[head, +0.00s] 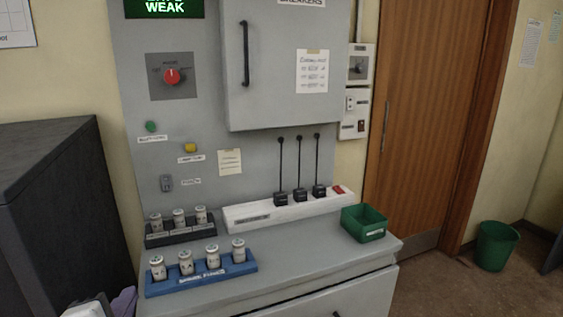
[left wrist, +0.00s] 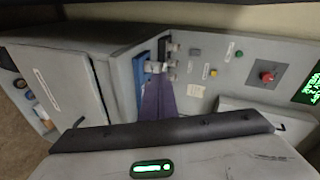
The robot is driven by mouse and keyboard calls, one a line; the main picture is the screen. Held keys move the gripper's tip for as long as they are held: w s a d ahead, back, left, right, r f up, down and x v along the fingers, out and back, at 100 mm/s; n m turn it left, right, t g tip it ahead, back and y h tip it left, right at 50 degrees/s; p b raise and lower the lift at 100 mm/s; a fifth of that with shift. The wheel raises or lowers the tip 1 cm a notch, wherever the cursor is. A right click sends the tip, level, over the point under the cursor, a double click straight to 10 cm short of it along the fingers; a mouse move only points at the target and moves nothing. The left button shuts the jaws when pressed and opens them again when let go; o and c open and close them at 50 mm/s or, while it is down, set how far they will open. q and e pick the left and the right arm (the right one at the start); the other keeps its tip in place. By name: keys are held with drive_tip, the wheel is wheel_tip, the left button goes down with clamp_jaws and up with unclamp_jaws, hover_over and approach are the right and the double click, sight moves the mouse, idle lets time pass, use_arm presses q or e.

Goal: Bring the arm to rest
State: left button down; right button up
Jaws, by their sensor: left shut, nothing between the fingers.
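My left gripper (head: 123,301) shows at the bottom left edge of the head view, as a white part and a purple part, mostly cut off. It is left of the console's counter and apart from the blue rack. In the left wrist view its purple fingers (left wrist: 158,100) are together with nothing between them. A dark bar and a white arm part with a green light, both mine, fill the bottom of that view. My right gripper is in neither view.
The grey console (head: 290,263) holds a blue rack (head: 200,280) and a black rack (head: 180,237) of jars, a white power strip (head: 245,213) with several black plugs, and a green bin (head: 365,223). A dark cabinet (head: 60,200) stands left. A green wastebasket (head: 496,246) is at right.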

use_arm(q)
drive_tip(key=s+d+f+n+g+h, duration=0.2)
drive_tip(key=s+d+f, duration=0.15)
drive_tip(key=f, duration=0.65)
drive_tip(key=s+d+f+n+g+h, duration=0.1)
drive_tip(key=s+d+f+n+h, duration=0.2)
drive_tip(key=f, duration=0.7)
drive_tip(key=s+d+f+n+g, duration=0.1)
drive_tip(key=s+d+f+n, duration=0.1)
drive_tip(key=s+f, duration=0.5)
drive_tip(key=s+d+f+n+g+h, duration=0.1)
drive_tip(key=s+d+f+n, duration=0.2)
drive_tip(key=s+f, duration=0.3)
drive_tip(key=shift+s+f+n+g, duration=0.3)
drive_tip(key=shift+s+f, duration=0.1)
drive_tip(key=shift+a, duration=0.1)
